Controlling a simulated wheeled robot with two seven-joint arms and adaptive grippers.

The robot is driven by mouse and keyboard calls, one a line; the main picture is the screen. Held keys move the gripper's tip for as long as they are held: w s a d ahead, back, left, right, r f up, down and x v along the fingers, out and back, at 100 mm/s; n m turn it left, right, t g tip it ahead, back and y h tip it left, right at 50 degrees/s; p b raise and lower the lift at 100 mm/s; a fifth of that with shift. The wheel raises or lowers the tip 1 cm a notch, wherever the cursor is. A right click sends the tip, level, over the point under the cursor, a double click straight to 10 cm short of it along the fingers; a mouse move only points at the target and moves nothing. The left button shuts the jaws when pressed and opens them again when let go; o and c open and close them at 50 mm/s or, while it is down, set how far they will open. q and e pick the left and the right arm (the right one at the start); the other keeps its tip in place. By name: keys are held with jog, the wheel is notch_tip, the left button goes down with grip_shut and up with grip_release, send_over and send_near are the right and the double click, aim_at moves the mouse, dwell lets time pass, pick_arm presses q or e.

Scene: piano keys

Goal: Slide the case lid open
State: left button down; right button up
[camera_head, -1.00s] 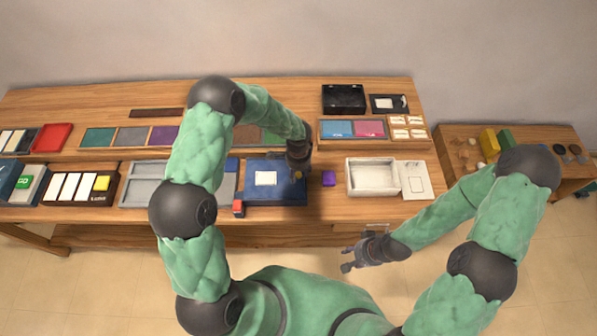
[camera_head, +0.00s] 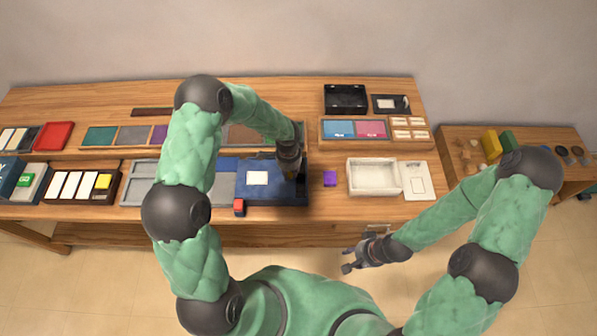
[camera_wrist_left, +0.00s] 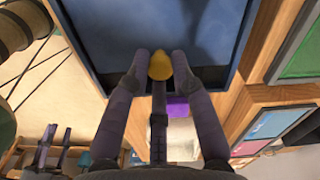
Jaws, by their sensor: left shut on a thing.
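The blue case (camera_head: 272,203) lies on the table in front of me, with its blue lid (camera_head: 230,188) bearing a white label. The lid sits shifted left, and a dark strip of the inside shows at the case's right end. My left gripper (camera_head: 291,177) is over the lid's right part. In the left wrist view the lid (camera_wrist_left: 150,25) fills the top, and my left gripper's fingers (camera_wrist_left: 160,62) close around the yellow-brown knob (camera_wrist_left: 160,66). The dark gap (camera_wrist_left: 208,76) shows beside it. My right gripper (camera_head: 347,261) is open and empty, off the table's front edge.
A purple block (camera_head: 330,178) stands just right of the case, and a small red-topped block (camera_head: 239,207) at its front left. A white open box (camera_head: 373,177) is further right. A grey tray (camera_head: 139,187) lies left of the case.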

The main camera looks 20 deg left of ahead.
aim_at(248, 178)
pick_arm(q)
jog(key=s+a, duration=0.1)
jog(key=a, duration=0.4)
jog(key=s+a, duration=0.1)
jog(key=a, duration=0.4)
jog(key=s+a, duration=0.2)
jog(key=a, duration=0.3)
jog(key=shift+s, duration=0.1)
jog(key=c, duration=1.1)
grip_release()
jog(key=shift+d, duration=0.1)
jog(key=shift+o, duration=0.2)
jog(key=shift+r, duration=0.1)
notch_tip(248, 178, up, 12)
